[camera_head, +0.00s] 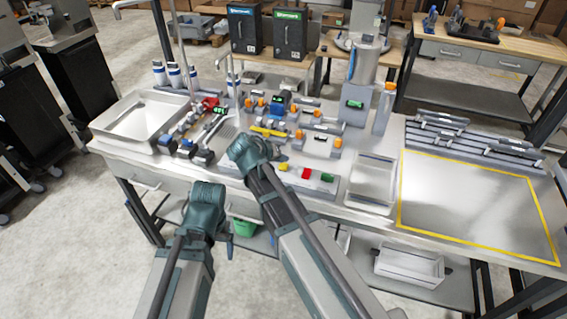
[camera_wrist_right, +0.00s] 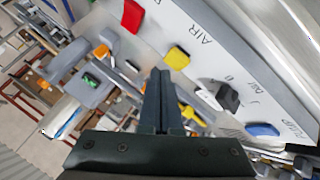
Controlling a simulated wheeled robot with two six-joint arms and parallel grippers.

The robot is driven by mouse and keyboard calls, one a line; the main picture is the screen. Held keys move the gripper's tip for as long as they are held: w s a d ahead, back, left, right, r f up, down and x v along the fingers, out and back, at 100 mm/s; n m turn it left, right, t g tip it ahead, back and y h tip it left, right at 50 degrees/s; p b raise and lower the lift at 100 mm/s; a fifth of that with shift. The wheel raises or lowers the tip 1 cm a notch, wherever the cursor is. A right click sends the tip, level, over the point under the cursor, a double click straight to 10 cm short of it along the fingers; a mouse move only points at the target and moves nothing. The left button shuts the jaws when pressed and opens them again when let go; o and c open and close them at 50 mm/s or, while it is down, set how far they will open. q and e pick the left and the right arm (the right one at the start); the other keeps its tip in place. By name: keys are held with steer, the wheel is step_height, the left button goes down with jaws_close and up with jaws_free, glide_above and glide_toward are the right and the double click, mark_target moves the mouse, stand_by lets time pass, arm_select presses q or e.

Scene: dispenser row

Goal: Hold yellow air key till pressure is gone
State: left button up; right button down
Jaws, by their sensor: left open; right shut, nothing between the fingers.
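The yellow air key (camera_head: 283,167) sits on the pale control panel at the front of the bench. In the right wrist view the yellow key (camera_wrist_right: 178,57) is next to the printed word AIR. My right gripper (camera_wrist_right: 163,78) is shut and empty, its fingertips close to the yellow key with a small gap showing in the picture; contact cannot be made out. In the head view my right gripper (camera_head: 252,150) is over the bench, just left of the key. My left gripper (camera_head: 208,195) is open and empty, in front of the bench edge and away from the panel.
A red key (camera_head: 305,173) and a green key (camera_head: 327,177) share the panel. A black knob (camera_wrist_right: 228,97) and a blue key (camera_wrist_right: 263,129) show in the wrist view. A metal tray (camera_head: 371,182) stands right of the panel. The yellow-outlined area (camera_head: 475,205) is clear.

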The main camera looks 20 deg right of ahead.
mark_target(282, 168)
stand_by(0.3)
step_height(282, 168, up, 5)
steer(key=p, duration=0.5)
steer(key=shift+r, duration=0.1)
steer(key=s+a+f+n+g+y, duration=0.2)
steer(key=s+a, duration=0.4)
steer(key=s, duration=0.5)
steer(key=s+a+f+n+g+y, duration=0.3)
steer(key=s+a, duration=0.3)
steer(key=s, duration=0.6)
steer(key=shift+a+f+g+y, duration=0.25)
steer(key=shift+f+g+y, duration=0.2)
steer(key=shift+f, duration=0.4)
